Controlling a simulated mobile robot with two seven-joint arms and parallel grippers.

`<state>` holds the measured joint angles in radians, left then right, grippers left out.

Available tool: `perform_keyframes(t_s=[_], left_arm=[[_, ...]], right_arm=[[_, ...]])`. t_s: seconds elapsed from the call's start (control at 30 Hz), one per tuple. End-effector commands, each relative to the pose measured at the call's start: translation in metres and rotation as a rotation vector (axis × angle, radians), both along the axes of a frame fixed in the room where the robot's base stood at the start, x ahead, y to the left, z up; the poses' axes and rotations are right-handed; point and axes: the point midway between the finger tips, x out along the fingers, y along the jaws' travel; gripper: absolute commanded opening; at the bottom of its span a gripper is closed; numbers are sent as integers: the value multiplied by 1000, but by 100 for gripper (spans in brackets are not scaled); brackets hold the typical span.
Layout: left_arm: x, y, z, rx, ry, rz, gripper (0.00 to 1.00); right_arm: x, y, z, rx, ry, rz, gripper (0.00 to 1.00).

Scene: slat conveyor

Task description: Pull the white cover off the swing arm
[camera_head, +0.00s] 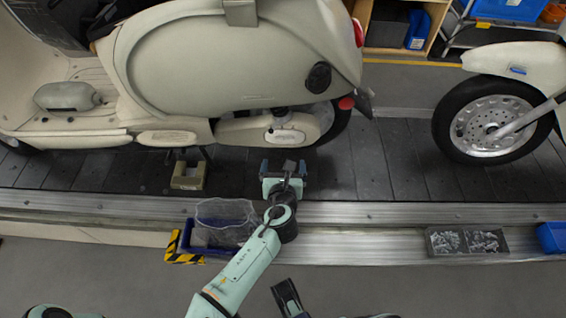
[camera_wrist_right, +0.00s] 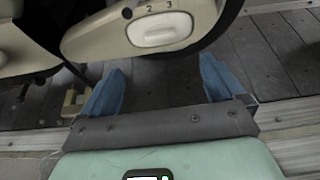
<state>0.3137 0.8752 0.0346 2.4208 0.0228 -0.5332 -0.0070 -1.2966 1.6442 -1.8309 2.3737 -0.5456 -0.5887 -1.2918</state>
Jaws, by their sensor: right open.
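The white cover (camera_head: 285,136) is a small pale oval piece on the side of the cream swing arm (camera_head: 240,131), low at the scooter's rear wheel. In the right wrist view the white cover (camera_wrist_right: 160,29) sits on the swing arm (camera_wrist_right: 92,42), below the marks "2 3". My right gripper (camera_head: 284,168) is open and empty, just in front of and below the cover. Its blue fingers (camera_wrist_right: 160,88) are spread wide and apart from the cover, with dark floor slats between them.
A beige block-like stand (camera_head: 188,175) is left of the gripper on the slats. A blue bin (camera_head: 190,238) with a clear bag lies on the near ledge. A parts tray (camera_head: 466,241) is at right. A second scooter's wheel (camera_head: 491,126) stands at right, with bare slats between.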

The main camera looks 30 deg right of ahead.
Motion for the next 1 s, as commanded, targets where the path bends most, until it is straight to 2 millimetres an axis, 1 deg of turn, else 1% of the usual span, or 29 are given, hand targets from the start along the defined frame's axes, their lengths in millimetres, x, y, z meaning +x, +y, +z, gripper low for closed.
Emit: perform_keyframes(t_s=[0.17,0.5,0.63,0.8,1.0], left_arm=[[9,5,-8,12,-23,11,43],[38,20,-29,50,-99,42,43],[48,25,-35,62,-124,52,43],[37,26,-44,61,-88,51,43],[34,27,-46,62,-78,52,43]], right_arm=[[17,-11,-9,-2,0,0,96],[69,-44,-36,0,1,-3,96],[85,-54,-43,1,-1,-3,96],[99,-62,-48,1,0,-4,96],[103,-64,-49,2,-1,-3,96]])
